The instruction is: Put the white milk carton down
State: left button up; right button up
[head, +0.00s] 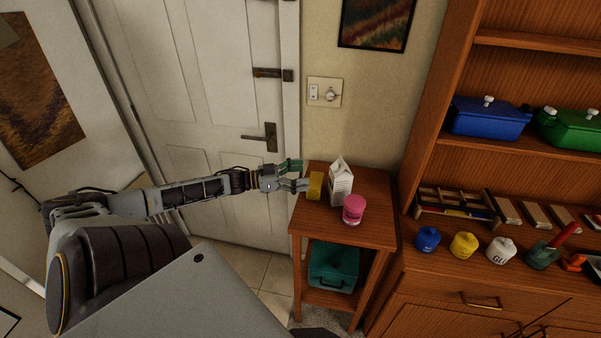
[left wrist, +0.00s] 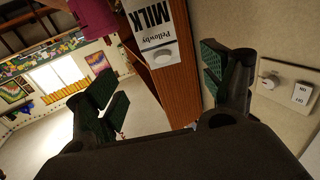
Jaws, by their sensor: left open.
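The white milk carton (head: 341,184) stands upright on the top of a small wooden side table (head: 372,229). In the left wrist view the carton (left wrist: 152,32) shows its "MILK" lettering and a round cap, beyond the fingers. My left gripper (head: 298,176) is at the table's left edge, to the left of the carton. Its two fingers are spread apart, with nothing held between them. They also show in the left wrist view (left wrist: 160,78). The carton is apart from the fingers. My right gripper is not in view.
A yellow object (head: 315,187) stands between my left gripper and the carton. A pink jar (head: 353,210) stands in front of the carton. A teal box (head: 333,267) is on the table's lower shelf. A wooden cabinet (head: 425,270) stands to the right, a door (head: 215,110) behind.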

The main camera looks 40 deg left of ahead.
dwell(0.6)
